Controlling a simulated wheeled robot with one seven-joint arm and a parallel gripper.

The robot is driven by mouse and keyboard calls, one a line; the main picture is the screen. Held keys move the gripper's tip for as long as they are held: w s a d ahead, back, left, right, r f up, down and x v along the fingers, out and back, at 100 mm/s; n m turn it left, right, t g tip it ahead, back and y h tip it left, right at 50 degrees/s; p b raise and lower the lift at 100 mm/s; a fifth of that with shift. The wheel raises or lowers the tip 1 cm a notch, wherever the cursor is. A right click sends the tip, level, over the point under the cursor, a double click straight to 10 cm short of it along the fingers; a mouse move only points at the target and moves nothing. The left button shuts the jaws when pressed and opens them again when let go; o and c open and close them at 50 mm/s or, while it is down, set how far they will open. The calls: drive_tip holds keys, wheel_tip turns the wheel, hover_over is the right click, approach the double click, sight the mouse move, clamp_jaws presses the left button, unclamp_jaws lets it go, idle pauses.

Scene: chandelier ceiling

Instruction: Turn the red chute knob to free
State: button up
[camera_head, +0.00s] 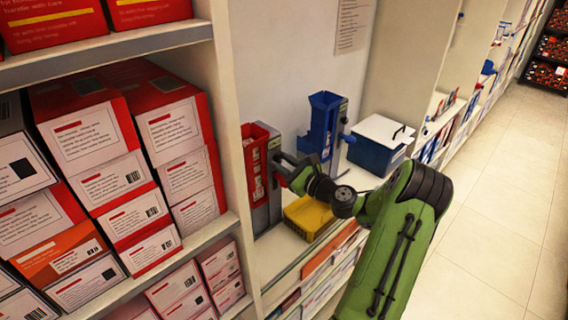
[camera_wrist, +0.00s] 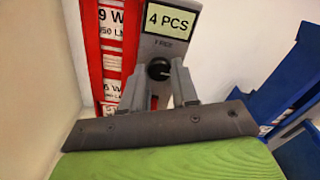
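The red chute (camera_head: 256,150) stands on the shelf against a grey post, and its red front with white labels fills the upper left of the wrist view (camera_wrist: 112,45). On the grey post, below a "4 PCS" plate (camera_wrist: 167,19) and the word FREE, is a round dark knob (camera_wrist: 159,69) with a pale mark. My gripper (camera_wrist: 160,72) points at the post, one finger on each side of the knob. Whether the fingers touch it is unclear. A small red part (camera_wrist: 154,102) shows between the fingers. In the head view my gripper (camera_head: 284,166) partly hides this area.
A blue chute (camera_head: 322,122) stands to the right, with a blue box with a white lid (camera_head: 378,143) beyond it. A yellow bin (camera_head: 308,216) sits below my gripper. Stacked red-and-white boxes (camera_head: 100,150) fill the left shelf, behind an upright panel.

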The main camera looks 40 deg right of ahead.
clamp_jaws()
drive_tip(key=shift+n, duration=0.3)
drive_tip(key=n+b, duration=0.2)
drive_tip(key=n, duration=0.1)
drive_tip(key=shift+f, duration=0.15)
drive_tip(key=n+b, duration=0.2)
drive_tip(key=n, duration=0.2)
drive_tip(key=shift+b, duration=0.3)
drive_tip(key=n+b, duration=0.5)
drive_tip(key=n, duration=0.1)
drive_tip(key=n+b, duration=0.4)
drive_tip(key=shift+n, duration=0.3)
